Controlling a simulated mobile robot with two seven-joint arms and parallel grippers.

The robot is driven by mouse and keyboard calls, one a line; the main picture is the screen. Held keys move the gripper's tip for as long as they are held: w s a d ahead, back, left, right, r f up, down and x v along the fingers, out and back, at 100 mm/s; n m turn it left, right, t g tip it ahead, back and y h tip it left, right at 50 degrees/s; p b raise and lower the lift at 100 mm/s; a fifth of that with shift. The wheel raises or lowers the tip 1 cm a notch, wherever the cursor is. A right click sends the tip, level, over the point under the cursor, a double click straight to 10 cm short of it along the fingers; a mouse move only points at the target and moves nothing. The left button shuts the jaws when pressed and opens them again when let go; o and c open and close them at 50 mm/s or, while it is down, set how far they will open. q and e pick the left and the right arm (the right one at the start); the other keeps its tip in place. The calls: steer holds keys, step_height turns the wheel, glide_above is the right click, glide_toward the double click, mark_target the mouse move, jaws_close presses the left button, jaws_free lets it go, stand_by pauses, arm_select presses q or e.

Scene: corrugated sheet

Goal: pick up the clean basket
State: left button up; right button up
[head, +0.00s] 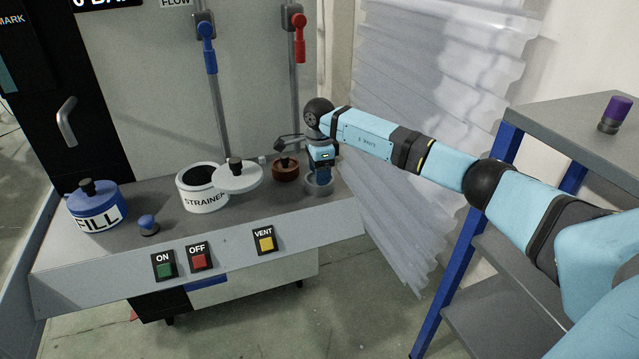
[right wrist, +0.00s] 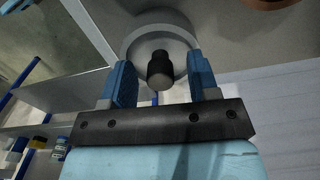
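A small round grey piece with a raised rim, which looks like the clean basket (head: 318,185), sits at the right end of the machine's grey top. In the right wrist view the basket (right wrist: 133,50) has a dark knob (right wrist: 160,72) at its middle. My right gripper (head: 321,166) is right over it, pointing down. In the right wrist view my right gripper (right wrist: 160,62) is open, with the knob between its blue fingers and a gap on both sides. The gripper hides part of the basket in the head view. My left gripper is not in view.
A blue FILL lid (head: 95,215) is at left.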

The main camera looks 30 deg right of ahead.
jaws_close()
steer(key=shift+r, duration=0.15)
